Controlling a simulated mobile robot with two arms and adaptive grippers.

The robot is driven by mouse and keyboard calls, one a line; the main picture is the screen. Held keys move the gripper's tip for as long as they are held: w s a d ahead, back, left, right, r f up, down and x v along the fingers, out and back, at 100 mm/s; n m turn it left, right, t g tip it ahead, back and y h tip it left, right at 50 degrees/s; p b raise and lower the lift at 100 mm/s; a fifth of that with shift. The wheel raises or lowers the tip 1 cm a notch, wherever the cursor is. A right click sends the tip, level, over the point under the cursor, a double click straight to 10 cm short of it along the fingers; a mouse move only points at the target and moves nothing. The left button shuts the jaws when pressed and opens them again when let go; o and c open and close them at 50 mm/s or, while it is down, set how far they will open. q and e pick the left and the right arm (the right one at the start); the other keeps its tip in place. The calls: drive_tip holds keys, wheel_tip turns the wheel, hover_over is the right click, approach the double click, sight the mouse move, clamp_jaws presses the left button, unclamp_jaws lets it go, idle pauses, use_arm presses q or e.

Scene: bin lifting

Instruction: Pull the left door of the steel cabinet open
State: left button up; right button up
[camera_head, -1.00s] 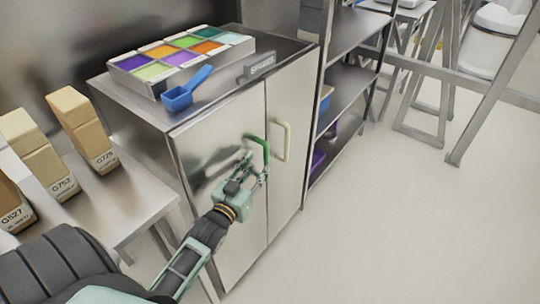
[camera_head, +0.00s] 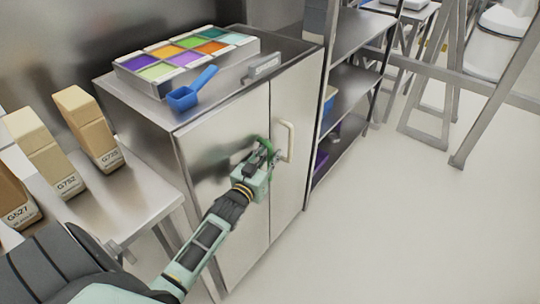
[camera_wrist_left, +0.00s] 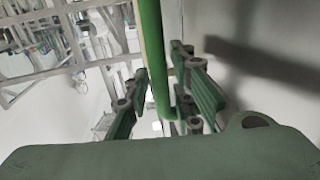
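The steel cabinet has a left door (camera_head: 215,165) and a right door (camera_head: 300,120), and both look closed. The left door has a green handle (camera_head: 269,147), and the right door has a cream handle (camera_head: 286,141). My left gripper (camera_head: 264,154) is at the green handle and hides its lower part. In the left wrist view the green handle (camera_wrist_left: 153,50) runs between the two fingers of my left gripper (camera_wrist_left: 165,100). The fingers stand apart with gaps beside the bar. My right gripper is out of view.
On the cabinet top are a tray of coloured squares (camera_head: 118,73), a blue scoop (camera_head: 184,98) and a small sign (camera_head: 262,68). A steel table (camera_head: 130,205) with tan containers (camera_head: 86,120) stands left. Shelves (camera_head: 350,87) stand right. The floor (camera_head: 400,230) in front right is clear.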

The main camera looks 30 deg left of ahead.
use_arm(q)
clamp_jaws()
idle(0.3)
